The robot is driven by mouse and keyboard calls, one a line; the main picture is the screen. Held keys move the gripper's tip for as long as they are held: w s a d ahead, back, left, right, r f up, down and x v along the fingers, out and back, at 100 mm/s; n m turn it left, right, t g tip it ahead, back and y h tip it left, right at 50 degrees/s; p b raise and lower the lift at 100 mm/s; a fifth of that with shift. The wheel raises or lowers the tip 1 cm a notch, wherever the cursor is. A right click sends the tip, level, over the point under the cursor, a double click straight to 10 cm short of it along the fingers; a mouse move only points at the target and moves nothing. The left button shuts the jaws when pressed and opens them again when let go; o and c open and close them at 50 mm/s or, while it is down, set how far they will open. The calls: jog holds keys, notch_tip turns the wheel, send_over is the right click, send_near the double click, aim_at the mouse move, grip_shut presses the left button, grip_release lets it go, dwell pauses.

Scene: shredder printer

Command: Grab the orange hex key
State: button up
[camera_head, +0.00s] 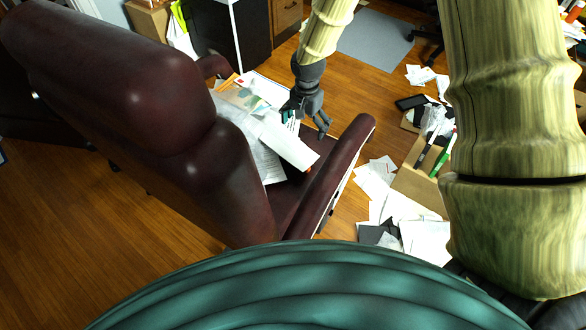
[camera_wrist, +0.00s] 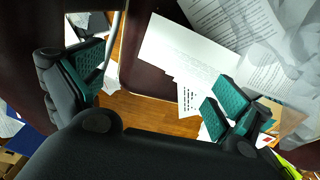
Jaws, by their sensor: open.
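I cannot make out an orange hex key for certain in either view. A small orange spot (camera_head: 309,168) shows at the edge of the papers on the chair in the head view, too small to identify. My gripper (camera_head: 307,119) hangs over the seat of the dark red leather chair (camera_head: 150,100), beside its right armrest. In the wrist view, the teal-padded fingers of my gripper (camera_wrist: 158,90) are spread wide with nothing between them. Below them show a white paper sheet (camera_wrist: 190,55), dark leather and a strip of wood floor.
Loose papers (camera_head: 265,140) cover much of the chair seat. The chair's right armrest (camera_head: 340,170) rises close to my gripper. More papers (camera_head: 405,225) and an open cardboard box (camera_head: 418,185) lie on the floor at right. Bare wood floor (camera_head: 70,240) is at lower left.

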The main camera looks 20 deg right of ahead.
jog(key=b, duration=0.8)
send_near(293, 171)
jog(key=w+d+r, duration=0.2)
jog(key=w+d, duration=0.1)
jog(key=d, duration=0.1)
jog(key=shift+w+a+f+b, duration=0.15)
jog(key=shift+f+b, duration=0.2)
jog(key=shift+f, duration=2.2)
jog(key=shift+w+a+f+b, duration=0.1)
jog(key=shift+f+b, duration=0.2)
jog(key=shift+f, duration=2.25)
jog(key=shift+s, duration=0.1)
jog(key=c, duration=0.9)
